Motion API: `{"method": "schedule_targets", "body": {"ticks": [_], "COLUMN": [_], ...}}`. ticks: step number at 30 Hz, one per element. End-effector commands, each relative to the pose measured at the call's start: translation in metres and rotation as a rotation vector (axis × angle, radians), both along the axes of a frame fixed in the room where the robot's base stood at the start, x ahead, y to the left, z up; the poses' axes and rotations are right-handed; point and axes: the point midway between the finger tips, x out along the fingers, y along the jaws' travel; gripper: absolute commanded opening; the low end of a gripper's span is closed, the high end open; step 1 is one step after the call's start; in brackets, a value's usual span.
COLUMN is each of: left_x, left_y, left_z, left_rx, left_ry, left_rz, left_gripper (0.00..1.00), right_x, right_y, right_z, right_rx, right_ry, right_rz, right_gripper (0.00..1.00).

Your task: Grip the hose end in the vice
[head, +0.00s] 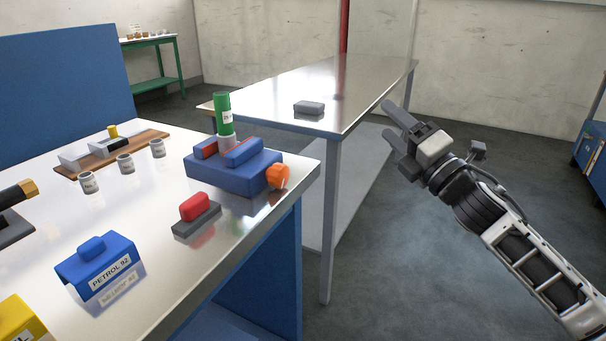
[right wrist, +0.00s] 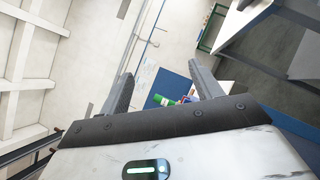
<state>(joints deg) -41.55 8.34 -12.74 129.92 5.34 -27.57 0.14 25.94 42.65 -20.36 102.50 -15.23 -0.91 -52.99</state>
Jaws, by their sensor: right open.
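A blue vice (head: 232,180) with red-lined jaw blocks and an orange knob (head: 277,176) sits at the right end of the near table. A green cylinder with a white label (head: 223,112) and a grey lower part stands upright between its jaws; whether they press on it I cannot tell. A dark tube with a brass-coloured end (head: 18,192) lies at the left edge, partly cut off; I cannot tell which is the hose end. My right gripper (head: 388,119) is open and empty, right of the vice and apart from it. In the right wrist view the green cylinder (right wrist: 163,100) shows far off between the fingers.
A red block on a dark base (head: 196,212), a blue block marked PETROL 92 (head: 97,268) and a yellow block (head: 20,320) stand on the near table. Several grey cups stand by a wooden board (head: 70,170). A metal table (head: 300,80) with a grey block (head: 309,107) stands behind.

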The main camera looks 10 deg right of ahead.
Motion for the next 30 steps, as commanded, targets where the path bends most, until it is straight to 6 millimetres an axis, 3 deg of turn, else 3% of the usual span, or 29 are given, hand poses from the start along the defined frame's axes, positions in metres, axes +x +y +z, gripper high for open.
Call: {"method": "schedule_targets", "body": {"ticks": [2, 5, 8, 10, 15, 19, 23, 30], "left_x": [0.001, 0.003, 0.004, 0.004, 0.003, 0.003, 0.002, 0.002], "left_y": [0.0, 0.001, 0.001, 0.002, 0.002, 0.002, 0.002, 0.002], "left_z": [0.005, 0.011, 0.013, 0.013, 0.015, 0.013, 0.011, 0.012], "left_rx": [0.001, 0.0, 0.0, -0.001, -0.005, -0.006, -0.005, -0.005], "left_ry": [0.005, 0.003, 0.007, 0.014, 0.023, 0.028, 0.033, 0.031], "left_rz": [0.001, 0.001, 0.004, 0.007, 0.01, 0.012, 0.013, 0.014], "left_gripper": [0.44, 0.44, 0.44, 0.44, 0.44, 0.44, 0.44, 0.44], "right_x": [0.015, 0.024, 0.018, 0.004, -0.037, -0.056, -0.056, -0.03], "right_y": [-0.022, -0.032, -0.013, 0.009, 0.058, 0.074, 0.083, 0.114], "right_z": [0.011, -0.004, -0.025, -0.035, -0.04, -0.039, -0.042, -0.058], "right_rx": [0.325, 0.688, 0.972, 1.104, 1.227, 1.232, 1.231, 1.232], "right_ry": [0.174, 0.452, 0.768, 0.986, 1.386, 1.522, 1.553, 1.552], "right_rz": [-0.065, -0.089, -0.044, 0.016, 0.173, 0.239, 0.254, 0.253], "right_gripper": [0.64, 0.64, 0.64, 0.64, 0.64, 0.64, 0.64, 0.64]}}
